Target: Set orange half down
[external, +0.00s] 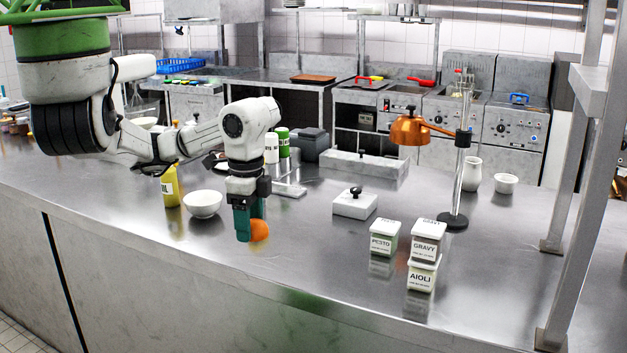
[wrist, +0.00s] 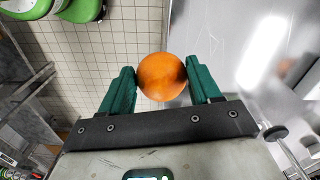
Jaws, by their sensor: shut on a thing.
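The orange half (external: 259,231) is a round orange piece low over the steel counter, in the middle of the external view. My gripper (external: 250,232) points down with its green fingers on it. In the wrist view the orange half (wrist: 161,77) sits between the two green fingertips of my gripper (wrist: 161,84), which are shut on it. Its rounded side faces the wrist camera, and its far side is hidden. I cannot tell for sure whether it touches the counter.
A white bowl (external: 202,204) and a yellow bottle (external: 171,187) stand left of my gripper. The steel counter (external: 310,262) is bare in front of the lidded box.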

